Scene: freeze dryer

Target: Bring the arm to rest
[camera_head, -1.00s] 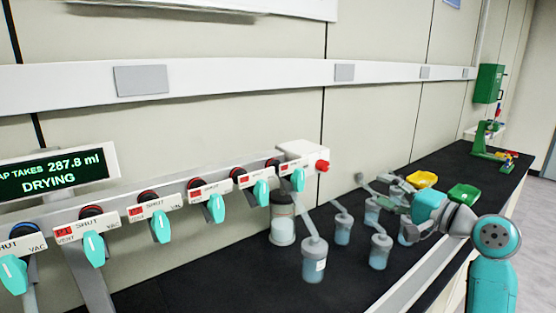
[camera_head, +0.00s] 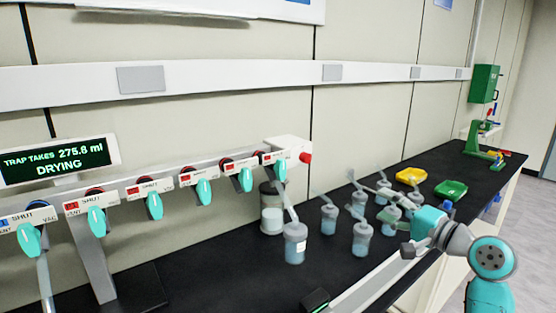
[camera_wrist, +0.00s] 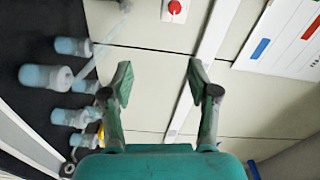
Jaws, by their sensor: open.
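My gripper (camera_head: 408,250) is at the right of the head view, held over the front part of the black bench, with my teal and grey arm bent behind it. In the wrist view my gripper (camera_wrist: 158,80) has its two fingers spread wide, with nothing between them but the pale wall panel behind. The view there is turned on its side. Several clear flasks with pale blue contents, such as this flask (camera_wrist: 47,78), lie to the left of the fingers, apart from them.
A row of teal valve handles (camera_head: 205,192) runs along the manifold. One flask (camera_head: 295,243) is below its right end; I cannot tell if it is attached. Several flasks (camera_head: 361,238) stand near my gripper. A yellow tray (camera_head: 411,176) and a green tray (camera_head: 451,190) are behind. The display (camera_head: 56,161) reads DRYING.

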